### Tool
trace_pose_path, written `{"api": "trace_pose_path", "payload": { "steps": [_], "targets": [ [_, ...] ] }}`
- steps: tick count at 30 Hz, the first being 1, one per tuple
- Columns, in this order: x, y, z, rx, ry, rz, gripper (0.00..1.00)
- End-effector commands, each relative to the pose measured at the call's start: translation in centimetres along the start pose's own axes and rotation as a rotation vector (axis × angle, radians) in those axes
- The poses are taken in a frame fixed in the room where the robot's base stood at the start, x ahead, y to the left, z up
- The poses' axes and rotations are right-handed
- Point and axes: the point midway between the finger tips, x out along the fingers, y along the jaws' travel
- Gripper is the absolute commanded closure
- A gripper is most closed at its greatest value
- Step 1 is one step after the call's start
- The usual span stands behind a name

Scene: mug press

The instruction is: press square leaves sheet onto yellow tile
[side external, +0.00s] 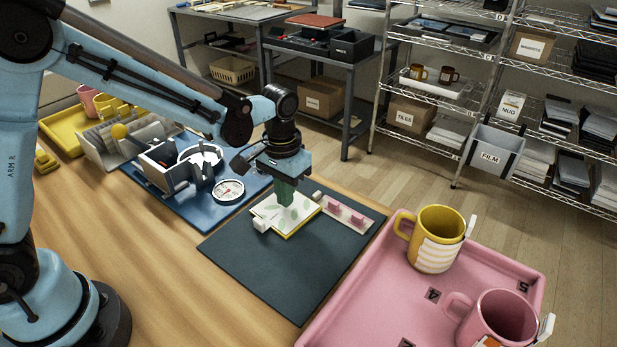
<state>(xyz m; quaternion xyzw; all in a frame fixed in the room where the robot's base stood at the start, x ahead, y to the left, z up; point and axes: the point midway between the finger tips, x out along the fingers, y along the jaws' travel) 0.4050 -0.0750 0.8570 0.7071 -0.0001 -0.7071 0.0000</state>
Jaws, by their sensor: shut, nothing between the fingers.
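The leaves sheet (269,216) is a white square with green leaf shapes. It lies on top of the yellow tile (291,237), whose yellow edge shows along the near side. Both are on the dark mat (285,270). My gripper (285,201) points down over the middle of the sheet, with its green fingers shut and empty. The fingertips are at or just above the sheet; I cannot tell whether they touch. The fingers hide part of the leaf print.
A white block (262,226) sits at the tile's left corner. A pale strip with pink blocks (345,212) lies behind it. A pink tray (375,300) with a yellow mug (436,240) and a pink mug (497,318) is at right. A blue press base (203,213) is at left. The mat's front is clear.

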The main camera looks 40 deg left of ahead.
Motion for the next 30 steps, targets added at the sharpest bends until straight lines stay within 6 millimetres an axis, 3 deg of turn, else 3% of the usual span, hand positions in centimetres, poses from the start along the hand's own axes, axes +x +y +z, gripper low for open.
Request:
{"api": "trace_pose_path", "payload": {
  "steps": [18, 30],
  "targets": [
    [-4.4, 0.0, 0.0, 0.000, 0.000, 0.000, 1.00],
    [-4.7, 0.0, 0.0, 0.000, 0.002, 0.000, 1.00]
  ]
}}
